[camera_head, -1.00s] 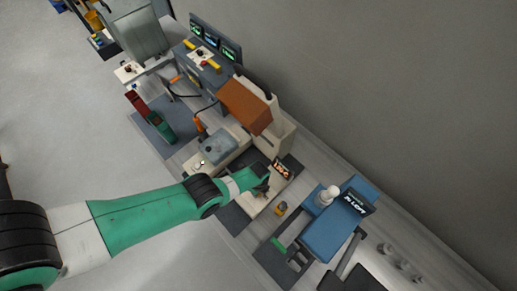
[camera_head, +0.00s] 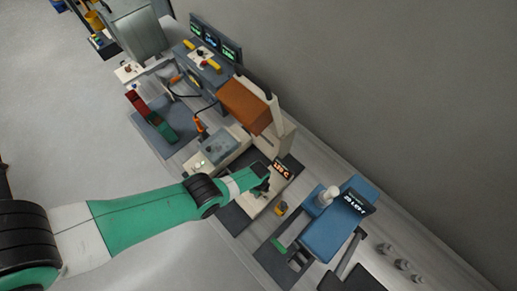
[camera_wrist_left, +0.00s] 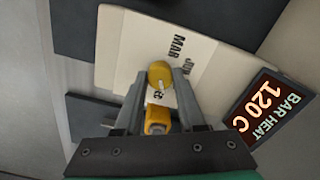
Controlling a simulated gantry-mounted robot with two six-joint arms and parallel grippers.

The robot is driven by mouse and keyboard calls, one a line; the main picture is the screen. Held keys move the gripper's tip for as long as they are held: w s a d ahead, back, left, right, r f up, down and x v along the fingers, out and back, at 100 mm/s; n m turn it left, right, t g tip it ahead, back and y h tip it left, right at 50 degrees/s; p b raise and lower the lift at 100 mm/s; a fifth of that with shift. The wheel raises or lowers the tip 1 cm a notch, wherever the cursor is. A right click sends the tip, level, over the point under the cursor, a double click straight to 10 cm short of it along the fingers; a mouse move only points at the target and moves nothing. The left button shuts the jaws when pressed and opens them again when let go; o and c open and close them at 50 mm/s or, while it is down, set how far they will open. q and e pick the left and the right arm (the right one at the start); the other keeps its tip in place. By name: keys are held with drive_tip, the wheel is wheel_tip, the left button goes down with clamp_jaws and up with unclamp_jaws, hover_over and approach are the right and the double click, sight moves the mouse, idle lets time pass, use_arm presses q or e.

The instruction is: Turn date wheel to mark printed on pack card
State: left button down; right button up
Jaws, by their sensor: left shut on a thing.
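My left gripper (camera_wrist_left: 160,92) reaches in over a cream panel (camera_wrist_left: 130,45) in the left wrist view. An orange block (camera_wrist_left: 158,118) shows between the fingers, closer to the palm. The words JUN and MAR are printed on the panel beyond the knob. A small dark mark shows by the knob; I cannot read it. In the head view my left gripper (camera_head: 262,190) is over the same cream unit. I cannot pick out the pack card. My right gripper is out of view.
A BAR HEAT display reading 120 C (camera_wrist_left: 268,108) stands close to the right of the gripper. In the head view a small yellow-orange object (camera_head: 281,208) and a blue machine (camera_head: 328,235) lie to the right. A grey-topped box (camera_head: 218,147) stands behind the arm.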

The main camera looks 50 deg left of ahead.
use_arm(q)
drive_tip(key=n, duration=0.4)
drive_tip(key=shift+n, duration=0.3)
drive_tip(key=n, duration=0.3)
drive_tip(key=shift+n, duration=0.3)
drive_tip(key=n, duration=0.4)
drive_tip(key=shift+n, duration=2.2)
drive_tip(key=c, duration=0.5)
unclamp_jaws()
